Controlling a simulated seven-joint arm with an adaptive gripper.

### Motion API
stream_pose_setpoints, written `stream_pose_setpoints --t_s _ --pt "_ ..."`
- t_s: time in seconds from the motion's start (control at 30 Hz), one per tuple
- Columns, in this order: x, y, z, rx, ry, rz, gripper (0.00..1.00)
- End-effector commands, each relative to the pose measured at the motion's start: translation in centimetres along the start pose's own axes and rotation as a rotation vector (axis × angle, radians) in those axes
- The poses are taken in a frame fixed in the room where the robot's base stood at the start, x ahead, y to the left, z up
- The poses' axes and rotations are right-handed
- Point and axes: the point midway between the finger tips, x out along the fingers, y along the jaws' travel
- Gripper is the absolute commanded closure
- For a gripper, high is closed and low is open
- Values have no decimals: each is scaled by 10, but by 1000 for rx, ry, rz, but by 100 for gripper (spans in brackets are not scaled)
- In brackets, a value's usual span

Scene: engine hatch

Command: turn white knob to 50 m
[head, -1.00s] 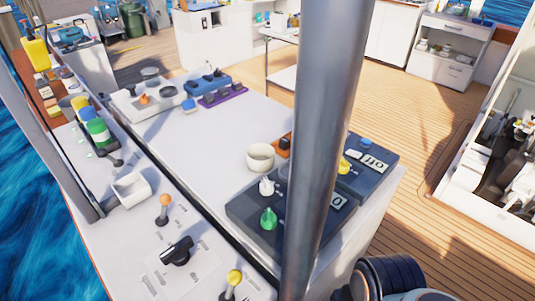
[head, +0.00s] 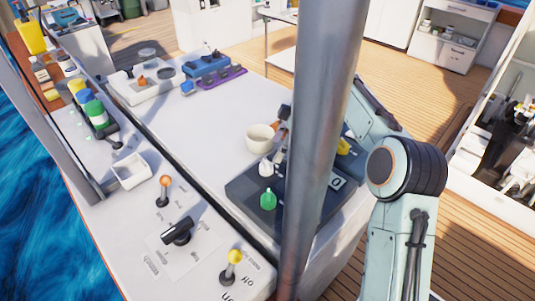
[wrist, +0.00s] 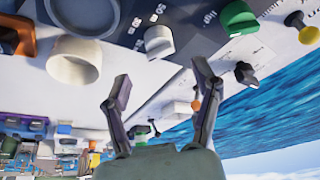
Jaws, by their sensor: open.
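The white knob (head: 265,167) sits on a dark control panel (head: 240,190), left of the metal pole in the head view. In the wrist view the white knob (wrist: 158,42) stands just beyond my gripper (wrist: 163,85), whose two fingers are spread apart and empty, with the knob roughly in line with the gap. No contact shows. In the head view my gripper is mostly hidden behind the pole. Small white markings lie around the knob; its exact setting is not readable.
A green knob (head: 268,199) is on the same panel, close to the white knob. A white cup (head: 262,138) stands behind the panel, close to one finger in the wrist view. The metal pole (head: 320,130) blocks part of the head view. A black lever (head: 177,231) is at front left.

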Motion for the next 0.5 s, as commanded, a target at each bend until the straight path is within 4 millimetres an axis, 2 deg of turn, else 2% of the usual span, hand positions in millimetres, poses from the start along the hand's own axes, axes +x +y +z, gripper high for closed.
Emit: stream_pose_setpoints --t_s 0.3,0.5 --pt "48 0 0 -4 3 -3 37" --pt "65 0 0 -1 2 -1 37"
